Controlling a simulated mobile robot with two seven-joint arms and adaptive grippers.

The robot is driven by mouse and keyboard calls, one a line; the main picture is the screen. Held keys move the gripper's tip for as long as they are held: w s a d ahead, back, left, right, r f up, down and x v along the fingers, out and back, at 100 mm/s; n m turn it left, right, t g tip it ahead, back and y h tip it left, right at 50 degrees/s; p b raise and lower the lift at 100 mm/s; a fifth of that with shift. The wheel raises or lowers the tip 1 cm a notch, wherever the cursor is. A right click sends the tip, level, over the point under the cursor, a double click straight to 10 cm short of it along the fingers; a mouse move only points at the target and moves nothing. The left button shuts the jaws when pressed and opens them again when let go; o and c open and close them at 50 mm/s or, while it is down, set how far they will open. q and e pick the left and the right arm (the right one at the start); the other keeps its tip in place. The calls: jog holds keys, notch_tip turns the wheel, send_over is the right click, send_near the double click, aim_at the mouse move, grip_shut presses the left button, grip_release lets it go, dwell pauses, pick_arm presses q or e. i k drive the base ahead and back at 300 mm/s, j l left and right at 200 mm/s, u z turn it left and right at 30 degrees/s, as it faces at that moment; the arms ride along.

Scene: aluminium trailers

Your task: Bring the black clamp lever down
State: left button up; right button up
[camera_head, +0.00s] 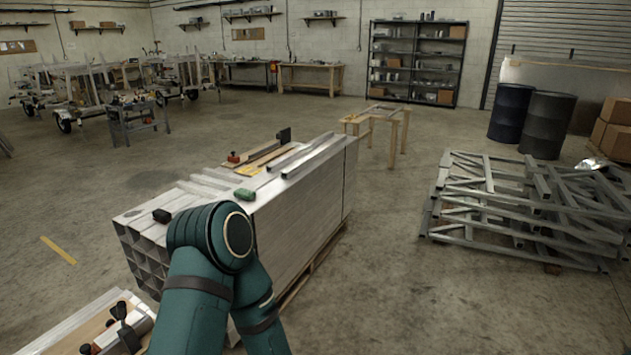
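A black clamp lever (120,311) stands raised at the lower left, near the frame's bottom edge. The bottom edge cuts off part of this fixture. One of my teal arms (225,240) rises from the bottom, bent at the elbow, just right of the clamp. Its gripper is hidden or outside the frame. Neither gripper shows, and no contact with the lever is visible.
A stack of aluminium tubes (300,225) stands behind and right of my arm, with small tools on top. A pile of welded frames (520,208) lies at right. Wooden trestles (378,120) and two dark drums (546,124) stand farther back. Open floor surrounds the stack.

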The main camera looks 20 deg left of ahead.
aim_at(120, 310)
jog(key=i+u, duration=0.25)
jog(key=u, duration=0.2)
jog(key=i+u, duration=0.3)
jog(key=u, duration=0.15)
jog(key=i+l+u, duration=0.15)
jog(key=u, duration=0.3)
jog(key=i, duration=0.1)
